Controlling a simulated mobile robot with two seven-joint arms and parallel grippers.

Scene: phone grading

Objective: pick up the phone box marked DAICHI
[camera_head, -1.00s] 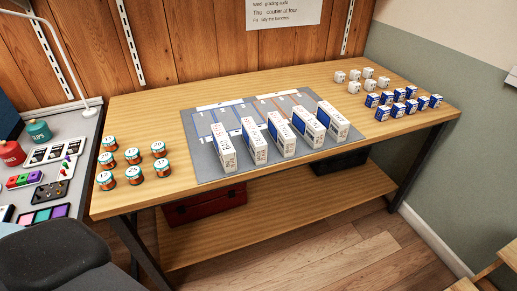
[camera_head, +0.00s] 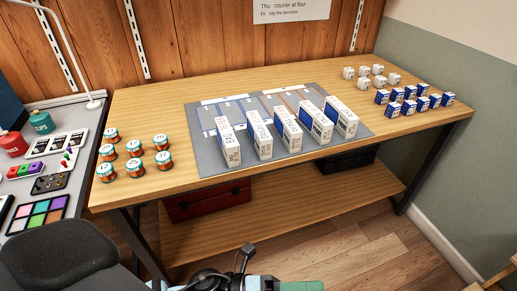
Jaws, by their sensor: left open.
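Several white phone boxes stand upright in a row along the front of a grey mat (camera_head: 205,160) on the wooden bench. From left to right there are a leftmost box (camera_head: 231,150), a second (camera_head: 262,146), a middle one (camera_head: 292,138), a fourth (camera_head: 320,130) and a rightmost one (camera_head: 345,124). Lettering runs down their front edges, but it is too small to tell which reads DAICHI. My left gripper (camera_head: 240,266) is at the bottom edge, partly cut off, open, below and apart from the boxes. My right gripper is not in view.
Orange-and-teal jars (camera_head: 162,161) stand at the bench's left end. Small white cubes (camera_head: 378,69) and blue-and-white boxes (camera_head: 410,92) stand at the right. A red case (camera_head: 207,203) and a black case (camera_head: 347,160) sit on the lower shelf. A dark chair (camera_head: 62,250) is at lower left.

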